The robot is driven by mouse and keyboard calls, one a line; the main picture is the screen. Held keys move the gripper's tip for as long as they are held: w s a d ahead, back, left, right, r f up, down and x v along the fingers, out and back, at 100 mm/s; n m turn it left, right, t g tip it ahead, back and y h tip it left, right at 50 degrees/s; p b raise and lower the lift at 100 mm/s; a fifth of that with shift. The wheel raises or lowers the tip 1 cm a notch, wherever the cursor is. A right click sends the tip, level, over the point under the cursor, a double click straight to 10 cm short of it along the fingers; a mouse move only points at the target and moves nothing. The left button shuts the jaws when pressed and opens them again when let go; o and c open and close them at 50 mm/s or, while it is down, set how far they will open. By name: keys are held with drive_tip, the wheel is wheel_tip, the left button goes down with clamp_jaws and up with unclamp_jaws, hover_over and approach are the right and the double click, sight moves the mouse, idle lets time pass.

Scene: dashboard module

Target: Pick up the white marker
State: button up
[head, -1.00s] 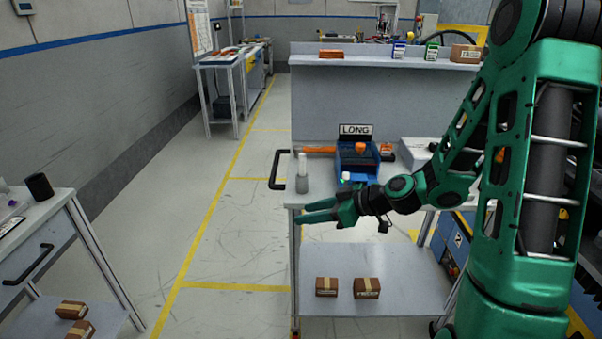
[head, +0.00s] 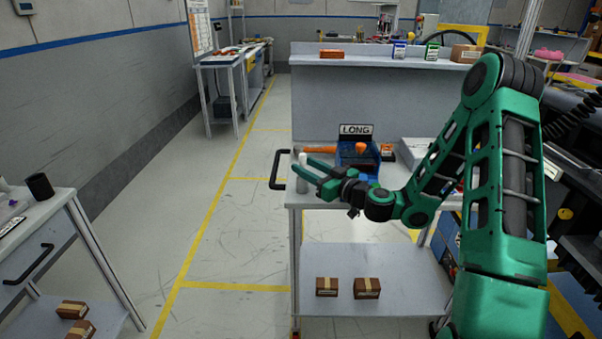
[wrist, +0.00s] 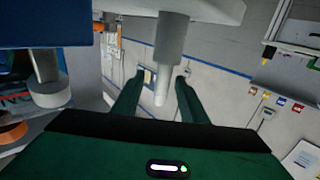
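The white marker (head: 302,158) stands upright on the left end of the cart top (head: 305,202), with a white upper part and a grey lower part. My gripper (head: 299,165) is open at the marker's height, and its fingers partly cover the marker in the head view. In the wrist view, which is upside down, the marker (wrist: 163,85) shows in the space between the two spread fingers (wrist: 156,98). The fingers do not appear to touch it. I cannot tell how deep it is between them.
A blue bin (head: 351,150) labelled LONG stands right of the marker, with an orange tool (head: 322,150) behind. A white and grey cylinder (wrist: 48,80) shows beside the blue bin in the wrist view. A black cart handle (head: 278,170) is at left. Two small boxes (head: 367,288) (head: 326,287) lie on the lower shelf.

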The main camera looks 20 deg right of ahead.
drive_tip(key=shift+r+x, duration=0.15)
drive_tip(key=shift+x, duration=1.3)
drive_tip(key=shift+r+x, duration=0.1)
drive_tip(key=shift+x, duration=1.35)
drive_tip(key=shift+s+a, duration=0.15)
drive_tip(key=shift+c, duration=0.6)
clamp_jaws()
